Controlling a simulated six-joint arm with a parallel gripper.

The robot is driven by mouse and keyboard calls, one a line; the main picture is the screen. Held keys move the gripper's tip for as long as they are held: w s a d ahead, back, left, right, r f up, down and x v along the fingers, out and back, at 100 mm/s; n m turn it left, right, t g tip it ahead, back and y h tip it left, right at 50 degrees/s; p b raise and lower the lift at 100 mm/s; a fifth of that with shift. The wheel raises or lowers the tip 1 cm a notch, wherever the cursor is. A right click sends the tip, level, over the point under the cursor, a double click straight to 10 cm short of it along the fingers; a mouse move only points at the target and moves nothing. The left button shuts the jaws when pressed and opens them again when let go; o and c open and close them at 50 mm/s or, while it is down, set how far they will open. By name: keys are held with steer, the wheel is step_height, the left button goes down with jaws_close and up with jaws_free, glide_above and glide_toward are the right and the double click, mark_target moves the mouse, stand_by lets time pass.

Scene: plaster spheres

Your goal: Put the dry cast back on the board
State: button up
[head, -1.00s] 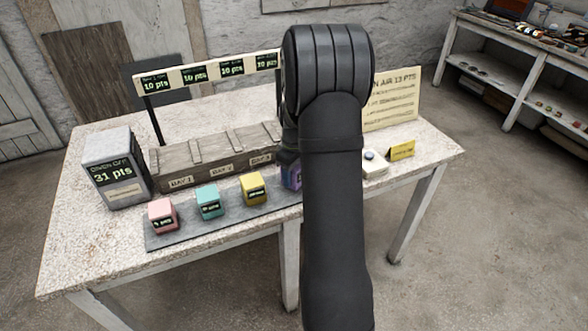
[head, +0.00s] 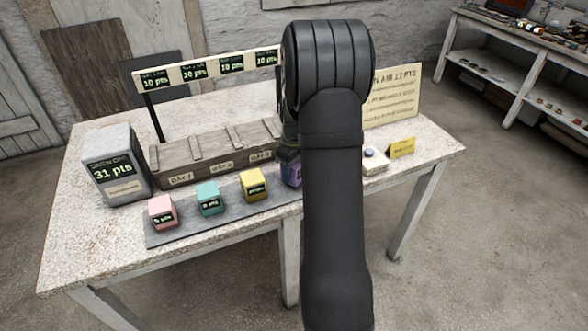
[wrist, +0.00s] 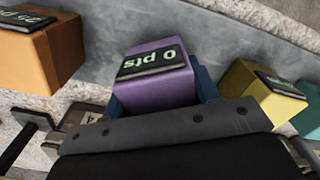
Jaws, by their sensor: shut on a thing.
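A purple block (wrist: 158,88) with a dark label reading 0 pts is held in my gripper (wrist: 160,98). Blue finger parts show beside and behind it in the wrist view. In the head view the purple block (head: 292,174) is at the right part of the grey board (head: 225,227), partly hidden by my arm. Whether its underside touches the board cannot be told. Pink (head: 162,211), teal (head: 208,197) and yellow (head: 253,184) blocks stand in a row on the board to its left. An orange block (wrist: 38,55) shows at the wrist view's upper left.
A wooden box with day labels (head: 210,155) stands behind the row. A grey display box (head: 117,165) reads 31 pts. A rail of 10 pts displays (head: 208,68) rises behind. A pale button box (head: 374,161), yellow card (head: 401,148) and sign (head: 392,98) are at right.

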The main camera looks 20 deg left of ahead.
steer(key=shift+f, duration=0.65)
steer(key=o, duration=1.4)
steer(key=shift+c, duration=0.2)
steer(key=shift+r, duration=0.1)
steer(key=shift+r, duration=1.85)
steer(key=shift+f, duration=0.1)
steer(key=shift+f, duration=2)
steer(key=shift+r, duration=0.35)
